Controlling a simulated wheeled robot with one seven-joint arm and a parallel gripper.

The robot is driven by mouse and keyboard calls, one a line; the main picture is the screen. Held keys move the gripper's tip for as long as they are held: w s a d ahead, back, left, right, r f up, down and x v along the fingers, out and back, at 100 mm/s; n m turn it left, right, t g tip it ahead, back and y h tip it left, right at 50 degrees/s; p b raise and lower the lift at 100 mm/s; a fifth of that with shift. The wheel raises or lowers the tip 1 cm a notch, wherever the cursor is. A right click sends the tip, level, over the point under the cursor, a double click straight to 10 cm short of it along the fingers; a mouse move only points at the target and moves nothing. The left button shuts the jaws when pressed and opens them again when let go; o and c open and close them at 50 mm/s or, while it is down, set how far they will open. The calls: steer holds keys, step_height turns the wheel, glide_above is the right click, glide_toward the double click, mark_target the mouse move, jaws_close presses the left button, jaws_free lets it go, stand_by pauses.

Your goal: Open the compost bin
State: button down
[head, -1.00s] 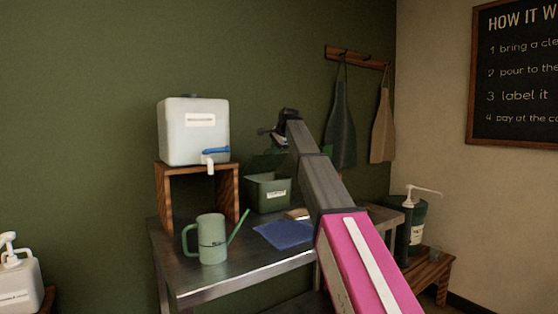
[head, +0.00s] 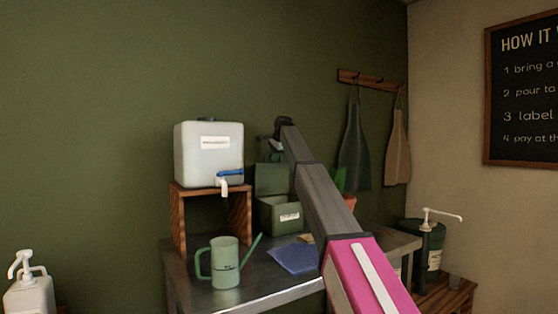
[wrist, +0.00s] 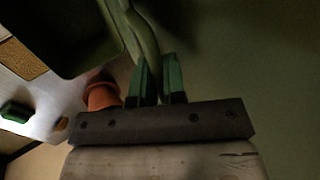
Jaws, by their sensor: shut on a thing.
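The compost bin (head: 281,214) is a green box with a white label on the metal table. Its green lid (head: 272,180) stands raised at the back, and the dark inside shows. My gripper (head: 272,152) is above the lid's top edge at the end of my arm; its fingers are small and dark there. In the wrist view, my gripper's green fingers (wrist: 158,80) are shut on a curved green strip (wrist: 146,38), which appears to be the lid's handle or edge. The dark bin opening fills the upper left of that view.
A white dispenser (head: 208,154) with a blue tap stands on a wooden stand (head: 176,220) left of the bin. A green watering can (head: 225,262) and a blue cloth (head: 294,259) are in front. An orange pot (wrist: 102,93) is near the gripper. Aprons (head: 354,150) hang behind.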

steer(key=shift+w+a+f, duration=0.1)
steer(key=shift+w+a, duration=0.4)
steer(key=shift+w, duration=0.25)
steer(key=shift+w+a, duration=0.5)
steer(key=shift+w, duration=0.2)
steer(key=c, duration=1.2)
jaws_free()
steer(key=v, duration=1)
steer(key=shift+r, duration=0.4)
